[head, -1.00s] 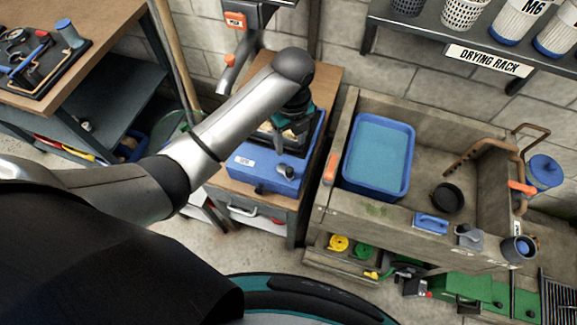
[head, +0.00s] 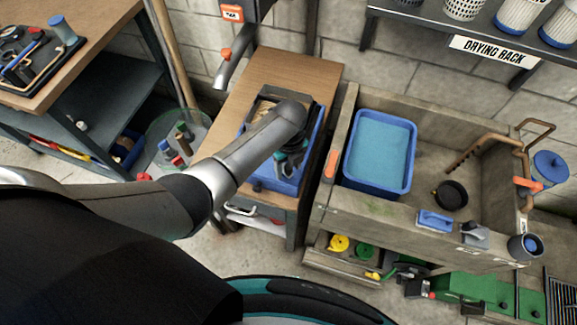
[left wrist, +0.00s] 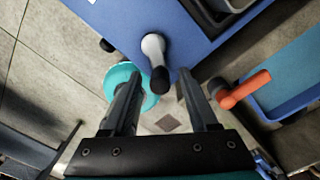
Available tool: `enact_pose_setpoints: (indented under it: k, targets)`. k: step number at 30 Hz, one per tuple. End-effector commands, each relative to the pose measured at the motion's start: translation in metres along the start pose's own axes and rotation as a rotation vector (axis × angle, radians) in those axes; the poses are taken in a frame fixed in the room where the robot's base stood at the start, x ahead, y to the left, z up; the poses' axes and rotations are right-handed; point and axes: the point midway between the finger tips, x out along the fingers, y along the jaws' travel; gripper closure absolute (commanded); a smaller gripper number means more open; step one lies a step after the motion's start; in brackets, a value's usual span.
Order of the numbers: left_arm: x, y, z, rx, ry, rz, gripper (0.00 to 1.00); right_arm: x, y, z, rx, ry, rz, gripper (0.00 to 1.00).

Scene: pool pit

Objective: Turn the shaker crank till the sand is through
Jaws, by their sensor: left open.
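The shaker is a blue box (head: 318,140) on the wooden-topped cabinet, with a dark-framed tray of tan sand (head: 262,106) on top. My left arm covers much of its front. The crank (left wrist: 153,45) shows in the left wrist view as a pale grey arm with a black knob (left wrist: 160,80), standing out from the blue box (left wrist: 190,30). My left gripper (left wrist: 160,85) is open, with one finger on each side of the knob in the picture; I see no contact. In the head view the left gripper (head: 291,168) is partly hidden by my arm. My right gripper is out of view.
A stone trough (head: 380,213) with a blue tub (head: 412,165) stands close on the right. An orange handle (left wrist: 245,88) is right of the gripper in the left wrist view. A workbench (head: 95,60) stands at left, and a drying rack (head: 430,22) hangs above the trough.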

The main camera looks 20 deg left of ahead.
Motion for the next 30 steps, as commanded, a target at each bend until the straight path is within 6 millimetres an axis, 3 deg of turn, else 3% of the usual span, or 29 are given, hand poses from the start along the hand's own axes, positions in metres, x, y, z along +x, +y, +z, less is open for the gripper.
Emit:
enact_pose_setpoints:
  k: [8, 23, 30]
  targets:
    - [0.0002, -0.0004, 0.0001, 0.0, 0.0, -0.001, 0.42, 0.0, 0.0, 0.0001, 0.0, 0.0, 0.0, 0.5]
    - [0.0002, -0.0001, 0.0001, 0.0, 0.0, 0.0, 0.98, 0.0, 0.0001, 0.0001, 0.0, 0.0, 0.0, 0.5]
    - [0.0002, 0.0, 0.0001, 0.0, 0.0, 0.0, 1.0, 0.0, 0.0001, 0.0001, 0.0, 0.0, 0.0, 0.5]
